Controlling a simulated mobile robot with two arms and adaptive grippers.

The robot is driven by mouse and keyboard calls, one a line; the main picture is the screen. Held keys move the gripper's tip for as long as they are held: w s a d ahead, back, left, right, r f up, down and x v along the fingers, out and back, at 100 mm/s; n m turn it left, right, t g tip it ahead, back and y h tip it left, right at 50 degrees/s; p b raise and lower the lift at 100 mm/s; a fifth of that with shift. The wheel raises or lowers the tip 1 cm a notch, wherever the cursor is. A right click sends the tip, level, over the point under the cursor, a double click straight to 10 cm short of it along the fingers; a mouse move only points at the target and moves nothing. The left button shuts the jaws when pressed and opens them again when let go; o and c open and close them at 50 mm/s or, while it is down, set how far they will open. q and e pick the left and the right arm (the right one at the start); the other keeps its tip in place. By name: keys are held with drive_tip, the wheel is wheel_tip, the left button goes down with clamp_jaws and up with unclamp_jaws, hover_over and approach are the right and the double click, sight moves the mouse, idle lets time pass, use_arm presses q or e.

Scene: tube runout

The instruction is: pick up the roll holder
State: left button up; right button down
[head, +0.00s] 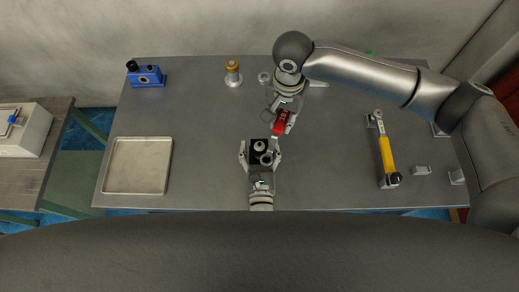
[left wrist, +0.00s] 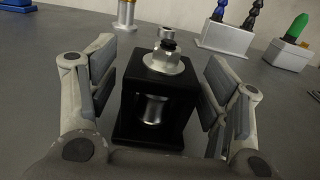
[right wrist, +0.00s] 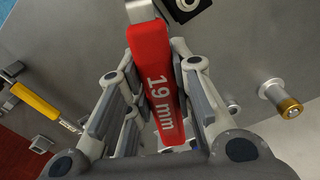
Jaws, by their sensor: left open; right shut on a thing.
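The roll holder, which I take to be the black block (head: 253,158) with a silver roller and a metal knob on top, stands on the grey table near its front middle. It also shows in the left wrist view (left wrist: 130,110). My left gripper (head: 260,153) is open, with one finger on each side of the block; gaps show between the fingers and the block. My right gripper (head: 283,113) is shut on a red tool marked "19 mm" (right wrist: 160,85), just behind the block. The tool's metal end points toward the block.
A metal tray (head: 138,167) lies at the left. A blue device (head: 148,79) and an amber-topped post (head: 233,73) stand at the back. A yellow-handled tool (head: 386,154) rests on supports at the right. The table between tray and holder is clear.

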use_arm(q)
drive_tip(key=shift+w, duration=0.15)
drive_tip(key=shift+c, duration=0.3)
drive_tip(key=c, duration=1.4)
drive_tip(key=shift+r, duration=0.1)
clamp_jaws()
